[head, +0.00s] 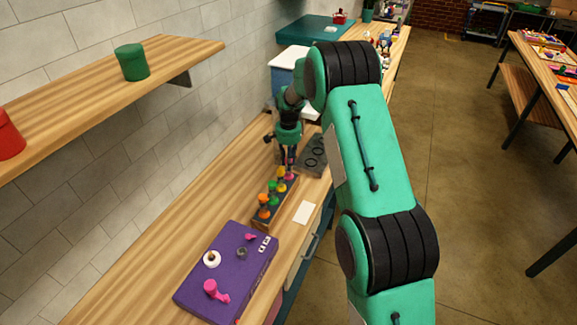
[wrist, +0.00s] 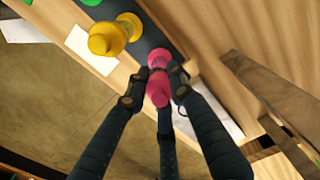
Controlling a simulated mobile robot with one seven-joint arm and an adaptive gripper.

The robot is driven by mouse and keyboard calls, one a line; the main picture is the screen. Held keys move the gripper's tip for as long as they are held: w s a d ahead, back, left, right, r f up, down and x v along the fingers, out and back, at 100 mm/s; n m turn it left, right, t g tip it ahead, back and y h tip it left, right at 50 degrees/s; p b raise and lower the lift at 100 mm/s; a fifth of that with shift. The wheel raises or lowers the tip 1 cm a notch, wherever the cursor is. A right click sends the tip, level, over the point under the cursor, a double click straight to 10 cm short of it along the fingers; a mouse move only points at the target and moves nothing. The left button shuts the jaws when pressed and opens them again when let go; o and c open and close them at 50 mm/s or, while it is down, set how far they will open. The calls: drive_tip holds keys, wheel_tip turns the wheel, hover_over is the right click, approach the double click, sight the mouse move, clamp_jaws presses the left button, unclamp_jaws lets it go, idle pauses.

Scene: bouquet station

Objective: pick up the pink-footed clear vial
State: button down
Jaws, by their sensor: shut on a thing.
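The pink-footed vial (wrist: 158,90) shows as a pink, waisted shape in the wrist view; I cannot make out its clear part. My gripper (wrist: 159,75) is shut on it, with fingers on both sides. In the head view my gripper (head: 289,163) points down at the far end of a narrow rack (head: 262,222). A bit of pink shows just under the fingertips there. Whether the vial still sits in the rack or is clear of it, I cannot tell.
Several yellow, green and orange pieces stand in the rack; a yellow one (wrist: 115,35) is close beside my fingers. A purple board (head: 225,275) lies nearer, a white card (head: 307,212) to the right, and a dark grey tray (head: 313,155) behind. A wall shelf (head: 100,85) overhangs at left.

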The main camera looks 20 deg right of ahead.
drive_tip(key=shift+r, duration=1.4)
drive_tip(key=s+a+r, duration=0.2)
drive_tip(key=s, duration=1.3)
drive_tip(key=shift+s+b, duration=0.35)
drive_tip(key=shift+s, duration=0.05)
drive_tip(key=shift+a, duration=0.1)
